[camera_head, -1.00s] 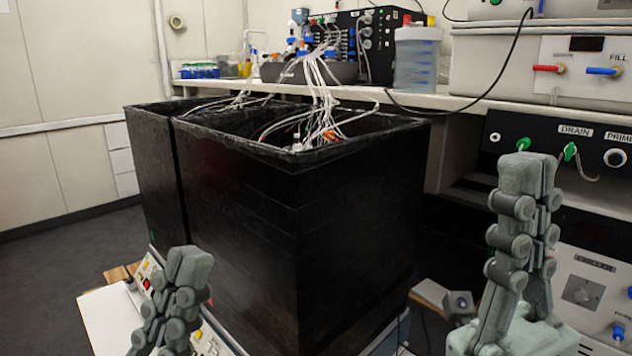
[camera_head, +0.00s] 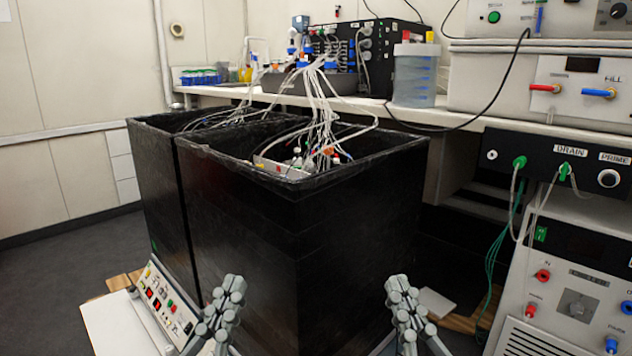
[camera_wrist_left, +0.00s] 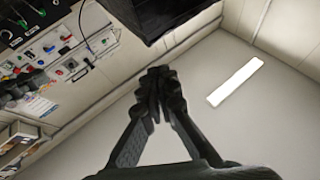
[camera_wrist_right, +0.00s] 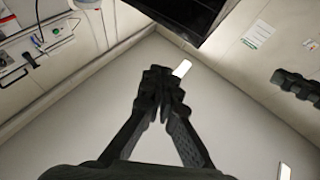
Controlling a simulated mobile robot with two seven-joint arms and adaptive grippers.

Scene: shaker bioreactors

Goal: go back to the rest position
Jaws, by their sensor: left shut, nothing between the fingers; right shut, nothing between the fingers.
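My left gripper (camera_head: 232,285) is low in the head view, in front of the black boxes; its fingers are shut and empty. It also shows shut in the left wrist view (camera_wrist_left: 158,75), pointing up toward the ceiling. My right gripper (camera_head: 397,284) is low in the head view, near the front right corner of the larger black box. It is shut and empty, and the right wrist view (camera_wrist_right: 159,75) shows its fingertips together. Both grippers appear apart from each other and hold nothing.
Two open black boxes (camera_head: 290,230) with white cables and tubes (camera_head: 322,110) stand ahead. A control panel (camera_head: 165,305) sits at the lower left. A bench (camera_head: 462,118) with equipment and a drain/prime panel (camera_head: 585,160) is at the right. Floor at left (camera_head: 70,270) is clear.

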